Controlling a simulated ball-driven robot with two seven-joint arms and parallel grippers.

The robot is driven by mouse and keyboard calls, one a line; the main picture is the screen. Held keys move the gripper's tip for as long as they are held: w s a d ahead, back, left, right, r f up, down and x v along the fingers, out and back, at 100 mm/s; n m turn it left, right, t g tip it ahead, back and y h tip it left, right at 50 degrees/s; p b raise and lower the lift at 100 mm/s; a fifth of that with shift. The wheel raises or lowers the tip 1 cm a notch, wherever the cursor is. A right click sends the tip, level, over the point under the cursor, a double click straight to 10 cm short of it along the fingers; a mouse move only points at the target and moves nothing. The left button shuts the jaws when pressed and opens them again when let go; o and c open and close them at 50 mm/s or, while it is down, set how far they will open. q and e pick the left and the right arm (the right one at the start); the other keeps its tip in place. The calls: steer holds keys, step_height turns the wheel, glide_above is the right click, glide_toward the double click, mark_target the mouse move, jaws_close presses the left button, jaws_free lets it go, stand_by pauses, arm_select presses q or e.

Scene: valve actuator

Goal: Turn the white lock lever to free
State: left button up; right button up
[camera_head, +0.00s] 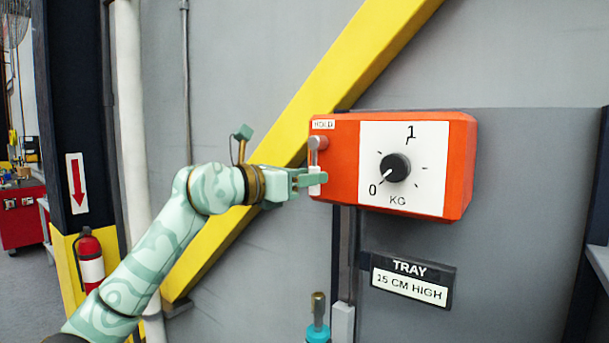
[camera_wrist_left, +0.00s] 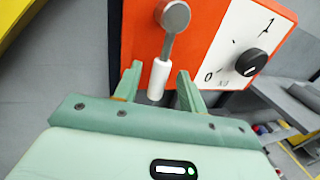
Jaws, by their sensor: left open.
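The orange actuator box (camera_head: 340,160) is mounted on the grey wall, with a white dial plate and a black knob (camera_head: 394,167) pointing toward 0. The lock lever hangs at the box's left end below a "HOLD" label (camera_head: 323,125). It has a grey pivot and arm and a white grip (camera_head: 315,184), which points down. My left gripper (camera_head: 305,183) is at the grip. In the left wrist view, the white grip (camera_wrist_left: 158,78) stands between the two open fingers (camera_wrist_left: 155,84), with a gap visible on both sides. My right gripper is not in view.
A yellow diagonal beam (camera_head: 300,110) runs behind my left arm. Below the box are a "TRAY 15 CM HIGH" sign (camera_head: 408,280) and a blue-and-brass fitting (camera_head: 318,320). A fire extinguisher (camera_head: 90,260) is at the left. The wall right of the box is clear.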

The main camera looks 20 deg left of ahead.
arm_select(q)
jaws_close()
